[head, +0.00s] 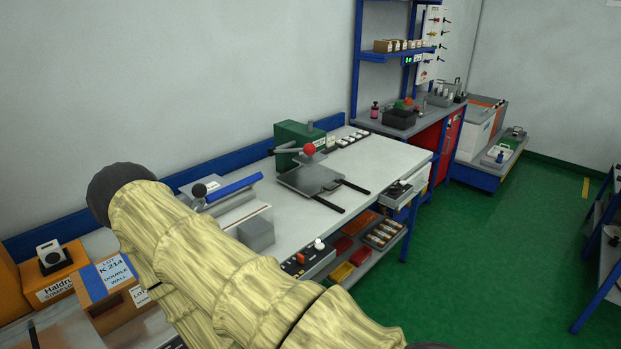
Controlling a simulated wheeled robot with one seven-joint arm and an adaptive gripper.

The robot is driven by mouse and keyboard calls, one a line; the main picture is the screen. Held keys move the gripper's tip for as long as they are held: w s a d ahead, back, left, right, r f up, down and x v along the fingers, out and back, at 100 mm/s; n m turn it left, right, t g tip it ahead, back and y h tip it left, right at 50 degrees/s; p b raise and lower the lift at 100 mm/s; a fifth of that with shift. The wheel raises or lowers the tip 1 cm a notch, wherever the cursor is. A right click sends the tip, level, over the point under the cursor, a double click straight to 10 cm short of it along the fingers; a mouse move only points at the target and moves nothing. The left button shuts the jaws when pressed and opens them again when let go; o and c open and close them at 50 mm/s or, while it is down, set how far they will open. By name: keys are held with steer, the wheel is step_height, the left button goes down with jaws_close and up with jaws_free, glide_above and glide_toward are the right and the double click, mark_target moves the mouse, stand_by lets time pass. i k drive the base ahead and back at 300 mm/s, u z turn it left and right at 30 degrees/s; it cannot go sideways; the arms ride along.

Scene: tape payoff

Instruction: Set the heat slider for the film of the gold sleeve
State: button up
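My arm, in a pale yellow ribbed cover, crosses the lower left of the head view, and my gripper is not in view. A dark control box with a white knob (319,243) and small red and light marks sits at the bench's front edge, just right of my arm. I cannot tell whether it carries the heat slider. A device with a blue bar (233,188) and a black ball knob stands behind my arm, which partly hides it. I cannot make out a gold sleeve or a film.
A green press (300,142) with a red ball handle stands on the white bench (385,160). Orange and cardboard boxes (55,275) crowd the lower left. Coloured bins (341,271) lie on a shelf below the bench.

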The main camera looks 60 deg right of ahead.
mark_target(300, 259)
steer(key=k, duration=0.75)
steer(key=z, duration=1.1)
steer(key=i, duration=0.25)
steer(key=u, duration=0.1)
